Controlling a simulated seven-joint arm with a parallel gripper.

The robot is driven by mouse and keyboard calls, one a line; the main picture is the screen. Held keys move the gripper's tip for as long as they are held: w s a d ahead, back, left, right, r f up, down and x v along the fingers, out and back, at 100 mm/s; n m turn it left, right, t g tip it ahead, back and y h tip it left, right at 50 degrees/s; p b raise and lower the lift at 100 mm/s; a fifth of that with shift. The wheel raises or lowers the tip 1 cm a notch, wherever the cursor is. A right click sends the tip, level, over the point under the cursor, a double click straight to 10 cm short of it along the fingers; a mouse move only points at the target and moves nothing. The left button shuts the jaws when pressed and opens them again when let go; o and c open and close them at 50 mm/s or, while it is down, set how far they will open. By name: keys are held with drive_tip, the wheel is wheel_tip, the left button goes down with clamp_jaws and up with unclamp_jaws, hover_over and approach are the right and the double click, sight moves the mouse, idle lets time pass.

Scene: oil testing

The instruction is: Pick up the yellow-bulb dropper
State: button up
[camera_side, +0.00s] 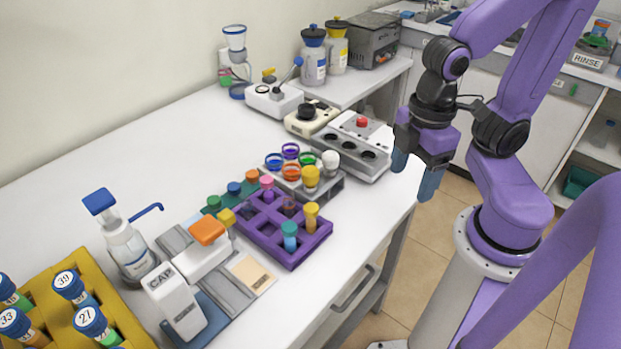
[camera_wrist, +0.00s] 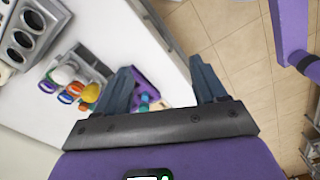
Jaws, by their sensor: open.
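The yellow-bulb dropper (camera_side: 310,177) stands in a grey rack (camera_side: 331,190), beside a white bulb (camera_side: 330,160) and several coloured rings. In the wrist view its yellow bulb (camera_wrist: 91,92) is left of my fingers, near the white bulb (camera_wrist: 63,75). Its lower part is hidden. My gripper (camera_side: 414,173) is open and empty, fingers pointing down, to the right of the rack near the table's right edge. In the wrist view my gripper's fingers (camera_wrist: 161,68) are spread apart, with the table edge and purple rack seen between them.
A purple rack (camera_side: 265,238) with several capped tubes stands in front of the grey rack. A grey device with a red knob (camera_side: 361,123) stands behind it. A CAP device (camera_side: 174,302) and a yellow tube rack (camera_side: 66,262) are at front left. The table's left rear is clear.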

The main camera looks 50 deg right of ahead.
drive_tip(key=w+a+r+n+h, duration=0.1)
drive_tip(key=w+a+n, duration=0.1)
drive_tip(key=w, duration=0.3)
drive_tip(key=w+a+r+n, duration=0.1)
drive_tip(key=w+r+n, duration=0.15)
drive_tip(key=w, duration=0.35)
drive_tip(key=n+h, duration=0.1)
drive_tip(key=n, duration=0.4)
approach(310, 169)
drive_tip(key=f, duration=0.4)
drive_tip(key=d+f, duration=0.1)
drive_tip(key=f, duration=0.1)
drive_tip(key=shift+t, duration=0.3)
drive_tip(key=shift+w+d+f, duration=0.1)
drive_tip(key=shift+d+f, duration=0.05)
drive_tip(key=shift+f, duration=1.15)
drive_tip(key=shift+d+f, duration=0.15)
drive_tip(key=shift+f, duration=1.15)
drive_tip(key=c, duration=0.8)
